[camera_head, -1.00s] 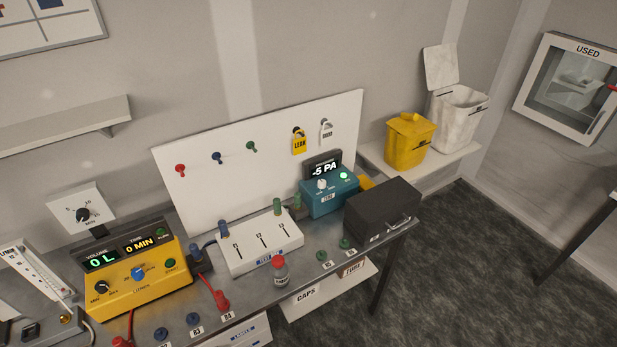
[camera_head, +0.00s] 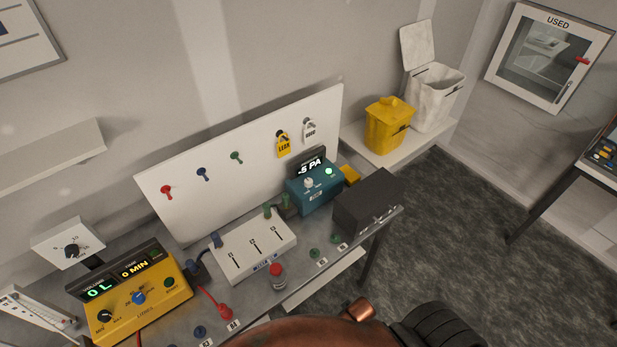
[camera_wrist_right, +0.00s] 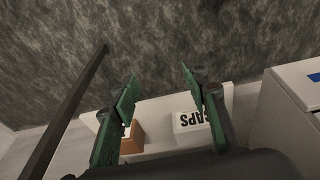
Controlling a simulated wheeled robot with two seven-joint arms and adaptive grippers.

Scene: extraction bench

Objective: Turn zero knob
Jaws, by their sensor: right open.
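The teal meter box (camera_head: 316,188) stands toward the right of the bench. Its display (camera_head: 310,163) reads -5 PA, with the first character partly unclear. A white knob (camera_head: 308,183) sits on its face, left of a lit green button (camera_head: 329,171). My right gripper (camera_wrist_right: 158,85) is open and empty in the right wrist view, with its green fingers apart above the floor and a lower shelf. In the head view only a copper-coloured part of my arm shows at the bottom, and the gripper is hidden. My left gripper is not in view.
A black case (camera_head: 366,201) stands right of the meter box. A white slider box (camera_head: 252,250), a red-capped bottle (camera_head: 277,276) and a yellow pump unit (camera_head: 138,298) are to its left. A white CAPS box (camera_wrist_right: 189,121) sits on the lower shelf. Dark floor lies right of the bench.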

